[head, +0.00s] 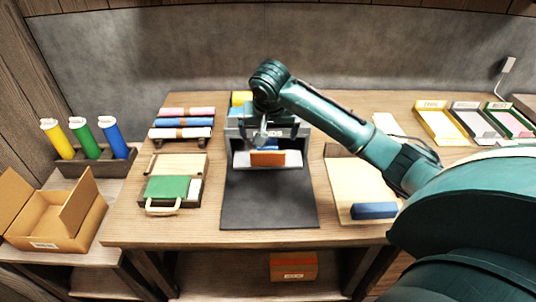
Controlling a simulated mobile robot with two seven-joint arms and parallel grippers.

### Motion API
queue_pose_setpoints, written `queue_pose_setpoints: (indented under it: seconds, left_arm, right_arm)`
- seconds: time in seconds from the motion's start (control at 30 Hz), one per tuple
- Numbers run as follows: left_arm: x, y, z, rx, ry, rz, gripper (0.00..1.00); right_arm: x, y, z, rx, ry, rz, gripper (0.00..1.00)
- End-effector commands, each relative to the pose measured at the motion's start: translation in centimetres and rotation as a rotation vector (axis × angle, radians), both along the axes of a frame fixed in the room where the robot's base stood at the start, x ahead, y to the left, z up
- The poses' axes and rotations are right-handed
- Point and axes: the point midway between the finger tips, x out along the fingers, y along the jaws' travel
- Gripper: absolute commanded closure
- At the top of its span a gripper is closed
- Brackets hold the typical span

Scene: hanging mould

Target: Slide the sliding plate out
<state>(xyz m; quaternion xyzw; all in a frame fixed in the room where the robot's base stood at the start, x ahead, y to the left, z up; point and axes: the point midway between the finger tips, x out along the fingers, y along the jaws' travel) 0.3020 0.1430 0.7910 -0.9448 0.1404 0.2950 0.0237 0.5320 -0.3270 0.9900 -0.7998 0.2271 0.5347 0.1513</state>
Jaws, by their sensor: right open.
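A grey frame-like stand (304,131) with lettering on its top bar stands at the middle of the table, at the back of a dark mat (268,207). Low in its opening is a light grey plate (292,159), which looks like the sliding plate. An orange-brown block (267,158) shows at the plate's middle, with a bit of blue behind it. My right gripper (262,140) is open and points down in front of the stand's top bar, just above the orange block. Whether it touches anything is unclear. My right arm hides part of the stand. My left gripper is out of view.
Left of the mat are a tray with a green piece (168,188) and several rolls (182,122). A wooden board (358,180) with a blue block (374,210) lies to the right. Coloured trays (440,122) stand at the back right. The mat's front is clear.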

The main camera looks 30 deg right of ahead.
Motion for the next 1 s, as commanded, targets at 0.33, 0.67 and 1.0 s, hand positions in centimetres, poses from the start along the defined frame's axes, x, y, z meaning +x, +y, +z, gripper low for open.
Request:
queue_pose_setpoints:
  seconds: [0.33, 0.67, 1.0]
  left_arm:
    - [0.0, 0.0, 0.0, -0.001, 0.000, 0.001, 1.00]
    - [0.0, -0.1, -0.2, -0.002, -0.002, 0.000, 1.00]
    - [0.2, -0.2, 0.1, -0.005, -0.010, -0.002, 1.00]
  right_arm:
    - [1.7, -1.1, -5.3, -0.001, 0.005, 0.000, 0.00]
    - [3.7, -2.2, -10.7, 0.001, 0.002, 0.002, 0.00]
    - [4.2, -2.5, -12.0, 0.000, -0.001, 0.003, 0.00]
